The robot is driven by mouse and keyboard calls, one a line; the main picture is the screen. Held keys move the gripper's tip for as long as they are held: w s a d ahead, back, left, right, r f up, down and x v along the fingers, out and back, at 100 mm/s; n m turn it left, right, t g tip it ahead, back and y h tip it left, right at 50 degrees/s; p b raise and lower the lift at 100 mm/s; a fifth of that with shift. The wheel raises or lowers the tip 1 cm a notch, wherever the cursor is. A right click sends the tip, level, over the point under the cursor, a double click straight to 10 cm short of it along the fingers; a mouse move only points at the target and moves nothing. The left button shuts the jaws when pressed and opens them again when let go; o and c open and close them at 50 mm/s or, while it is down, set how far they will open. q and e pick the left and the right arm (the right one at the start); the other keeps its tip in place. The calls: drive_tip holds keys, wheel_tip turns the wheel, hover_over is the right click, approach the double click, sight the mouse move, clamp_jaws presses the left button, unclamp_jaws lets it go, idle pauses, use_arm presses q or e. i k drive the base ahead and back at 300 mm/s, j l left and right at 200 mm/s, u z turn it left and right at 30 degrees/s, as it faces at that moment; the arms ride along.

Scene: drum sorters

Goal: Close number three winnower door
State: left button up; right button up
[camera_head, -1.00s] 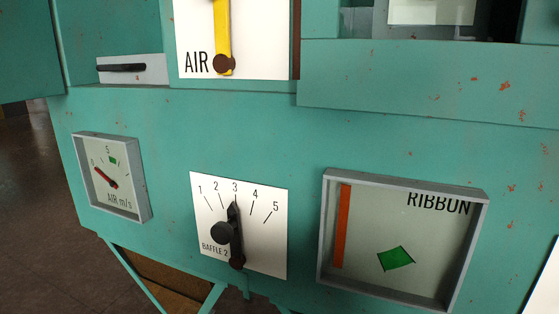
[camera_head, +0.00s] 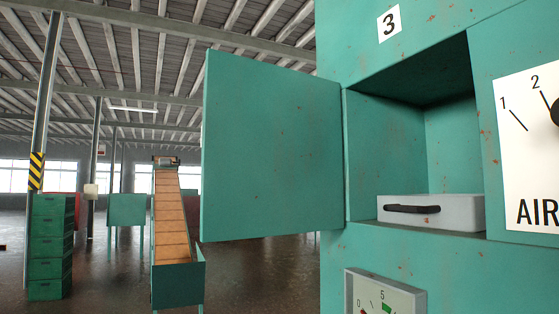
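The number three winnower (camera_head: 400,275) is a teal, rust-flecked cabinet on the right of the head view, with a "3" plate (camera_head: 389,23) at its top. Its teal door (camera_head: 272,145) stands wide open, swung out to the left on a hinge at the left edge of the opening. The open compartment (camera_head: 400,135) shows its inside walls. A grey drawer or box (camera_head: 455,211) with a black handle (camera_head: 412,209) sits at the bottom of it. Neither of my grippers is in view.
An air dial plate (camera_head: 530,150) is right of the compartment and a framed gauge (camera_head: 385,295) below it. Stacked green crates (camera_head: 50,245), a conveyor (camera_head: 172,215) and a striped post (camera_head: 38,165) stand at the left. Open floor lies between them.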

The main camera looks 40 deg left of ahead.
sight(271, 162)
drive_tip(key=i+j+z, duration=0.1)
drive_tip(key=j+z, duration=0.2)
drive_tip(key=j, duration=1.05)
drive_tip(key=k+j+z, duration=0.1)
drive_tip(key=j+z, duration=0.15)
drive_tip(key=j, duration=1.15)
